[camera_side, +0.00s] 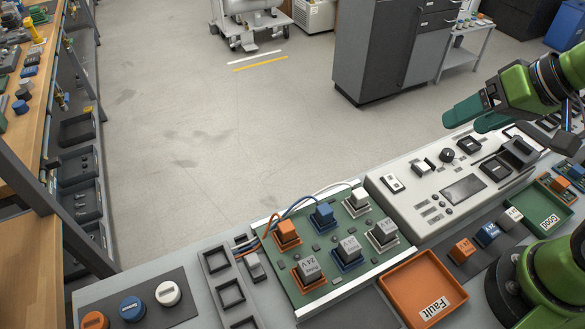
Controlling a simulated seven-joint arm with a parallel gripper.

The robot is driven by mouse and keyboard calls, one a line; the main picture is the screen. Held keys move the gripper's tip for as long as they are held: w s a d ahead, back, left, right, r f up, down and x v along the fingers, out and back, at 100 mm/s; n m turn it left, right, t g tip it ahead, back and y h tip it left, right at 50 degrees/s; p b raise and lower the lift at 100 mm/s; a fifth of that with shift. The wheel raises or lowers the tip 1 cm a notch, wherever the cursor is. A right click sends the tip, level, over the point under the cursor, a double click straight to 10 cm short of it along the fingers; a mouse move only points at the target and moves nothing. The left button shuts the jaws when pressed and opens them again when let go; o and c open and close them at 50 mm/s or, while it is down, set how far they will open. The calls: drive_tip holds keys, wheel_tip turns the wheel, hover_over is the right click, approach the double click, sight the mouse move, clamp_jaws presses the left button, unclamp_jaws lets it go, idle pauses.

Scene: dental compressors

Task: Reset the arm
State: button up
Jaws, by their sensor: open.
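My gripper (478,115) is at the right side of the picture, raised above the back edge of the light control panel (400,205). Its green fingers are apart, and no object shows between them. My green arm reaches in from the right edge. A green circuit board (327,262) lies left of the panel and carries orange, blue and grey block-shaped parts, with wires at its back left corner. My gripper is well clear of the board.
An orange tray marked Fault (408,292) lies in front of the panel; a green tray marked Good (540,215) is to its right. Loose blocks (487,234) sit between them. Round knobs (131,308) are at the front left. Open floor lies behind the table.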

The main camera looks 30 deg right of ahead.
drive_tip(key=shift+s+d+r+m+t, duration=0.3)
drive_tip(key=shift+d+r+t, duration=0.2)
drive_tip(key=shift+d+r, duration=0.3)
drive_tip(key=shift+a, duration=0.15)
